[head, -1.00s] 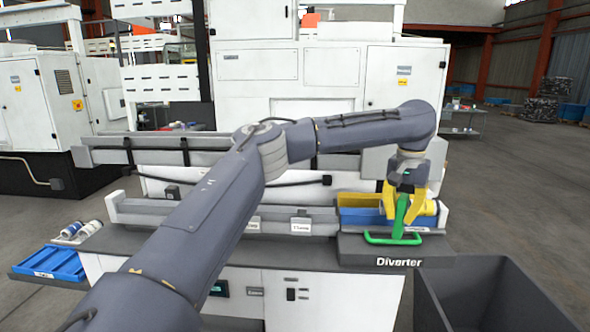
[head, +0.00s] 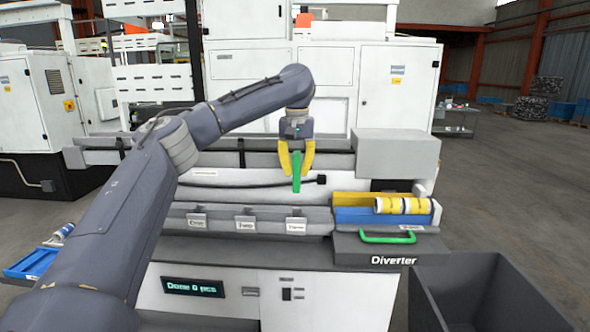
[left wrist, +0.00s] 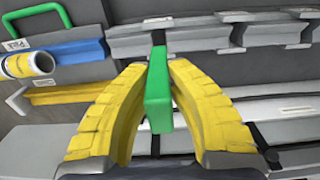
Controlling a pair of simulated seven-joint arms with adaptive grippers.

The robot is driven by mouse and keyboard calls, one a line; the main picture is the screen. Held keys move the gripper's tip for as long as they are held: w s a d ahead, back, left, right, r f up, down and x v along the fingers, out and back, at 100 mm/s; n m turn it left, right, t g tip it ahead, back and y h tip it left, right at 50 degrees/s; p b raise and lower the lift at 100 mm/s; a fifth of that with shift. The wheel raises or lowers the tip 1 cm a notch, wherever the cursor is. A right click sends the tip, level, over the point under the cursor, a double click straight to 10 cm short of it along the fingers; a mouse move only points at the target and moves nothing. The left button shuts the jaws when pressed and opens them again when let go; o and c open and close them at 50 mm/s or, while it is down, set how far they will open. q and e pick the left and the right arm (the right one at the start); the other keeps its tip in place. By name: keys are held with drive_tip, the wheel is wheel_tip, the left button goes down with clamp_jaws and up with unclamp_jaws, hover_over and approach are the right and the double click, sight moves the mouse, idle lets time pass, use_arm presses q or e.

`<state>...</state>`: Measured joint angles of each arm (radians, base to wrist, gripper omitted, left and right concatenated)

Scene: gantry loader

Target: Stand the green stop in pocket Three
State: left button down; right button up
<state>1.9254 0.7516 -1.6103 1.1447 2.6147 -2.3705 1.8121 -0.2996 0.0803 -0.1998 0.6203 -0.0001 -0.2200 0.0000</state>
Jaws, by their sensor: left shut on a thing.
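The green stop (head: 297,172) is a slim green bar, held upright between the yellow fingers of my left gripper (head: 297,160) in the head view. The left wrist view shows the stop (left wrist: 158,90) clamped between both fingertips (left wrist: 158,75). It appears in the air above or behind the grey rail (head: 262,213), roughly over the rightmost of three labelled pockets (head: 296,225). The labels are too small to read surely. In the left wrist view the stop hides part of the rail. My right gripper is not in view.
A dark open bin (head: 480,300) stands at front right. A grey box (head: 396,155) is behind the tray.

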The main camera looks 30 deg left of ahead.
sight(297, 191)
use_arm(q)
drive_tip(key=shift+f, duration=2.3)
drive_tip(key=shift+s+d+f, duration=0.1)
drive_tip(key=shift+f, duration=0.15)
drive_tip(key=shift+f, duration=0.85)
drive_tip(key=shift+f, duration=0.25)
drive_tip(key=shift+f, duration=0.85)
drive_tip(key=shift+f, duration=0.3)
drive_tip(key=shift+f, duration=0.75)
drive_tip(key=shift+f, duration=0.25)
idle(0.4)
